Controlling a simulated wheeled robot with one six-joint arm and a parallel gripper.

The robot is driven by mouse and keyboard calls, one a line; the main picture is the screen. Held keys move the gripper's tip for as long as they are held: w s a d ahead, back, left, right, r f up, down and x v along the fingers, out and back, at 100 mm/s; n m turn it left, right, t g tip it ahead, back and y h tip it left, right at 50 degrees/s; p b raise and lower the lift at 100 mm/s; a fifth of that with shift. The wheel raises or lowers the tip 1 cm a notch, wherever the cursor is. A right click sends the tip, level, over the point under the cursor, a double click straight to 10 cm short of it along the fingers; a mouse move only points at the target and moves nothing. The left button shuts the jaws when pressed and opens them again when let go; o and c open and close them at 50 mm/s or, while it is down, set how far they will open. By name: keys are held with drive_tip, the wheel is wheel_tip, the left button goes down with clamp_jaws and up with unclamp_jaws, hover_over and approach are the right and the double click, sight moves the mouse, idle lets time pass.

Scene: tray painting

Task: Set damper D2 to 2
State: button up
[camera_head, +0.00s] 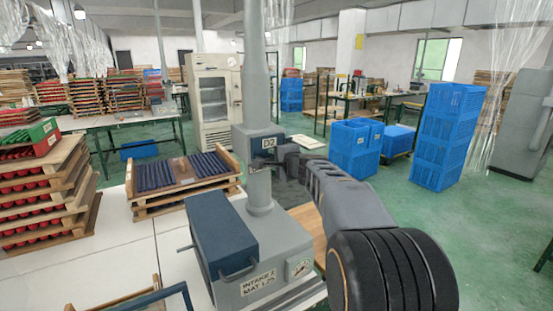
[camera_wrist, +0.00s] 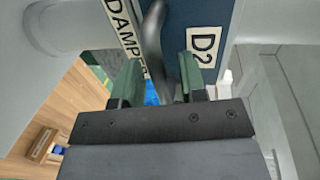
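Damper D2 (camera_head: 243,141) is a dark blue-grey box on the vertical grey pipe, with a "D2" label on its face. In the wrist view its blue face (camera_wrist: 205,15) carries the "D2" label, with a "DAMPER" strip (camera_wrist: 125,22) to the left. A curved grey lever (camera_wrist: 153,40) comes down from it between my fingers. My gripper (camera_wrist: 160,72) has its two green fingers apart, one on each side of the lever, with a visible gap to the right finger. In the head view my gripper (camera_head: 288,160) is right at the damper. No scale numbers are readable.
A wooden tray of dark bars (camera_head: 140,208) lies on the white table to the left. Stacked blue crates (camera_head: 447,135) stand at the right, beyond green floor.

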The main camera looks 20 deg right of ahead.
clamp_jaws()
idle(0.3)
drive_tip(key=v, duration=0.1)
drive_tip(key=b+v, duration=0.2)
drive_tip(key=v, duration=0.1)
drive_tip(key=shift+f, duration=0.4)
unclamp_jaws()
drive_tip(key=shift+s, duration=0.1)
